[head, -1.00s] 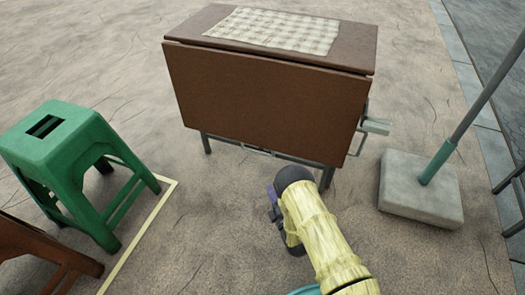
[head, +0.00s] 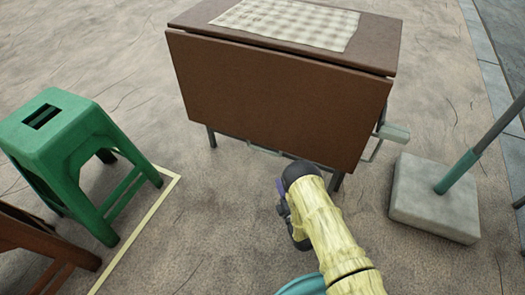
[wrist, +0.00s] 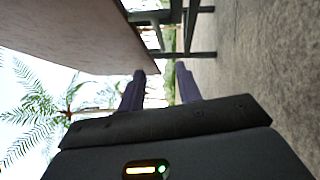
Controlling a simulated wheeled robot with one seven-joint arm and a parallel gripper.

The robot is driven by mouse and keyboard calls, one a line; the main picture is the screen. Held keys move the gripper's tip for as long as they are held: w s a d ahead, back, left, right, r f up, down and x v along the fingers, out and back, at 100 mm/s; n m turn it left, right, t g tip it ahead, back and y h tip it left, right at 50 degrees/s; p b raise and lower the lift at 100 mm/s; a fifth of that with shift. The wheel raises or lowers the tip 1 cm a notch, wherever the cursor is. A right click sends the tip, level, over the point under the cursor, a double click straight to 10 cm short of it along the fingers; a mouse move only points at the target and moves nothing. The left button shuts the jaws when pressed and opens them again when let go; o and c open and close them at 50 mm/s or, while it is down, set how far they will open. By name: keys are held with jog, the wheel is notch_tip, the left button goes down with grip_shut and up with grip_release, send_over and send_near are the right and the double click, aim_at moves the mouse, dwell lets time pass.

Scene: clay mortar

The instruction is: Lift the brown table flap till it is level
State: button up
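The brown table flap (head: 275,100) hangs down from the front edge of the folding table (head: 375,45), its face toward me. It also fills the upper left of the wrist view (wrist: 70,35). My gripper (head: 281,190) is low in front of the table, near the flap's lower edge and right of its middle. In the wrist view my two purple fingers (wrist: 160,75) are apart with nothing held between them. A lower corner of the flap shows between the fingertips in that picture; I cannot tell whether they touch it.
A checked cloth (head: 290,22) lies on the tabletop. A green stool (head: 65,145) and a brown stool (head: 35,245) stand at left, beside a pale floor line (head: 135,230). A concrete block with a pole (head: 435,200) stands at right. A grey bracket (head: 392,133) sticks out from the table's right side.

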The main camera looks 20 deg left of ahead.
aim_at(262, 150)
jog(key=b+x, duration=1)
jog(key=x, duration=0.7)
jog(key=shift+w+a, duration=0.15)
jog(key=shift+w, duration=0.1)
jog(key=shift+w+d+r, duration=0.1)
jog(key=shift+w+d, duration=0.05)
jog(key=shift+d, duration=0.1)
jog(key=shift+s+a, duration=0.25)
jog(key=shift+a, duration=0.05)
grip_shut()
